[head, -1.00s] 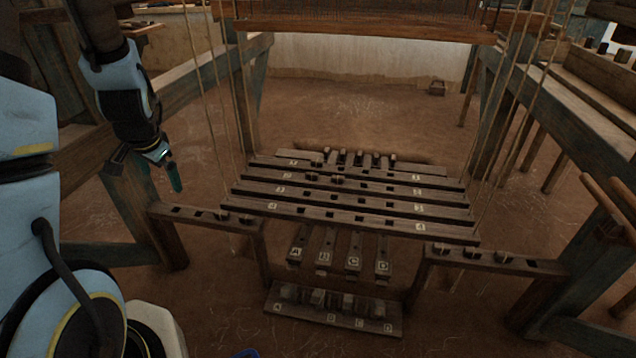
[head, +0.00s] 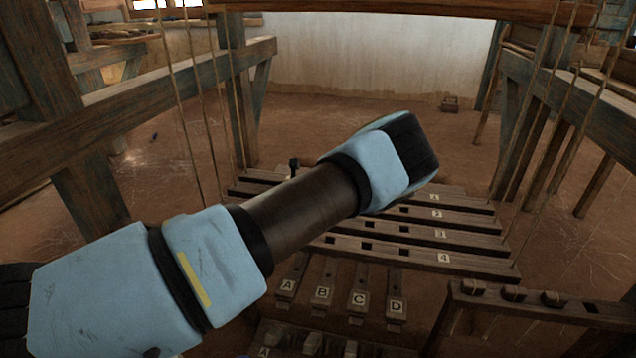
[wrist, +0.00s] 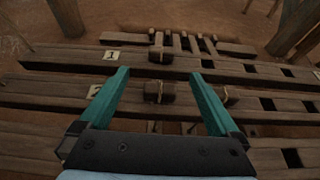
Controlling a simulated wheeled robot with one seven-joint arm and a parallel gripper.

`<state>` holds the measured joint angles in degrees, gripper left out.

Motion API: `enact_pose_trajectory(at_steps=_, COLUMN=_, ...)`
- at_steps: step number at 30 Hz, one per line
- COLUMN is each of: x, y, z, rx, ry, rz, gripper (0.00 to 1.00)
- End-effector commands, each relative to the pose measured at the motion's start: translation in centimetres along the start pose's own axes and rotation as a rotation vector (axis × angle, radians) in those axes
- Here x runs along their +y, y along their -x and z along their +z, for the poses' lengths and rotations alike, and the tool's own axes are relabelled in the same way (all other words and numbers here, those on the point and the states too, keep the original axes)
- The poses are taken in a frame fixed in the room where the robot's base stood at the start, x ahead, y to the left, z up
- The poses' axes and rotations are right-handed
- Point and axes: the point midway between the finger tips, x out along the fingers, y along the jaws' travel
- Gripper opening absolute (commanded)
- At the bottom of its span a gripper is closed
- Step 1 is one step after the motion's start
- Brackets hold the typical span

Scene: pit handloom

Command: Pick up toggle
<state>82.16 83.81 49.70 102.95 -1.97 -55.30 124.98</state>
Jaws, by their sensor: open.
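A small dark wooden toggle (wrist: 160,91) with a pale cord around it sits on the bar labelled 2, between my fingers in the wrist view. A second toggle (wrist: 161,56) sits on the bar labelled 1, farther off. A third toggle (wrist: 232,96) shows to the right, partly behind the right finger. My gripper (wrist: 158,73) is open, its two teal fingers either side of the middle toggle. I cannot tell how far above the bar they are. My arm hides the gripper and these toggles in the head view.
Numbered slotted bars (head: 443,233) lie across the loom. Treadles lettered A to D (head: 358,300) stand in front. A side rail (head: 590,309) at right holds several blocks. Hanging cords (head: 540,100) and loom posts (head: 92,180) flank the bars.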

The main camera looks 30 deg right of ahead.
Motion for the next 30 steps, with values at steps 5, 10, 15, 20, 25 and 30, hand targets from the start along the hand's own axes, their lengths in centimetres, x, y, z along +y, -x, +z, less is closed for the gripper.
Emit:
enact_pose_trajectory(at_steps=5, x=0.1, y=-3.0, z=-0.2, rx=-0.001, ry=0.001, rz=-0.001, gripper=0.97)
enact_pose_trajectory(at_steps=10, x=0.1, y=-4.6, z=-0.1, rx=0.001, ry=0.002, rz=0.002, gripper=0.97)
enact_pose_trajectory(at_steps=15, x=0.0, y=-6.0, z=-0.1, rx=-0.001, ry=0.005, rz=0.002, gripper=0.97)
enact_pose_trajectory(at_steps=20, x=-0.2, y=-8.5, z=0.1, rx=-0.001, ry=0.005, rz=0.002, gripper=0.97)
enact_pose_trajectory(at_steps=25, x=-0.2, y=-9.8, z=0.2, rx=0.001, ry=0.005, rz=0.003, gripper=0.97)
enact_pose_trajectory(at_steps=30, x=-0.2, y=-9.9, z=0.3, rx=0.002, ry=0.004, rz=0.003, gripper=0.97)
